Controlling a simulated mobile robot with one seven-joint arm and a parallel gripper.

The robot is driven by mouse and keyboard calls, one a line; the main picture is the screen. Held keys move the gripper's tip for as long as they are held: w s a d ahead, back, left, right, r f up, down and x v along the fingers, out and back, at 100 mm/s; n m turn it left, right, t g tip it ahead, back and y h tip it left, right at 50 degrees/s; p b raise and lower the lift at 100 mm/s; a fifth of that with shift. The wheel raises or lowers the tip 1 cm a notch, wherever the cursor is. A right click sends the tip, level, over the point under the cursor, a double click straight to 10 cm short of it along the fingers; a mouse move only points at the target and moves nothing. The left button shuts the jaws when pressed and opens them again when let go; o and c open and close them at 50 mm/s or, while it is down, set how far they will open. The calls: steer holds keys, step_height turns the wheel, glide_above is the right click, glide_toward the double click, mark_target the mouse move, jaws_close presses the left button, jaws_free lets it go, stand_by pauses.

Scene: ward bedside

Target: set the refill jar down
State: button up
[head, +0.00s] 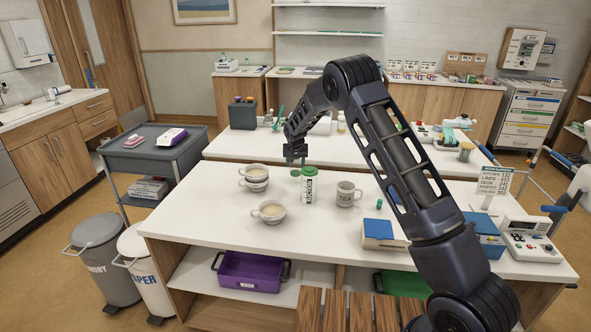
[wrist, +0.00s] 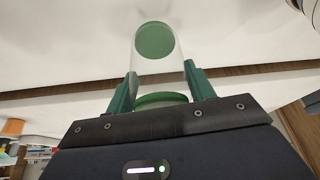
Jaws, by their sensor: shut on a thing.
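A clear jar (wrist: 158,68) with green at both ends is between my gripper's green fingers in the wrist view. The fingers are shut on its near, green-lidded end. My gripper (head: 296,156) points down over the white table (head: 225,225) in the head view.
Stacked cups (head: 254,178), a single cup (head: 269,212) and a TEA mug (head: 347,194) stand near the canister. A blue box (head: 383,233) is to the right. The table's left front is clear. A dark caddy (head: 242,114) stands on the back counter.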

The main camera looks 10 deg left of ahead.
mark_target(296, 168)
steer(key=shift+f, duration=1.65)
steer(key=shift+f, duration=0.1)
steer(key=o, duration=1)
steer(key=shift+c, duration=0.2)
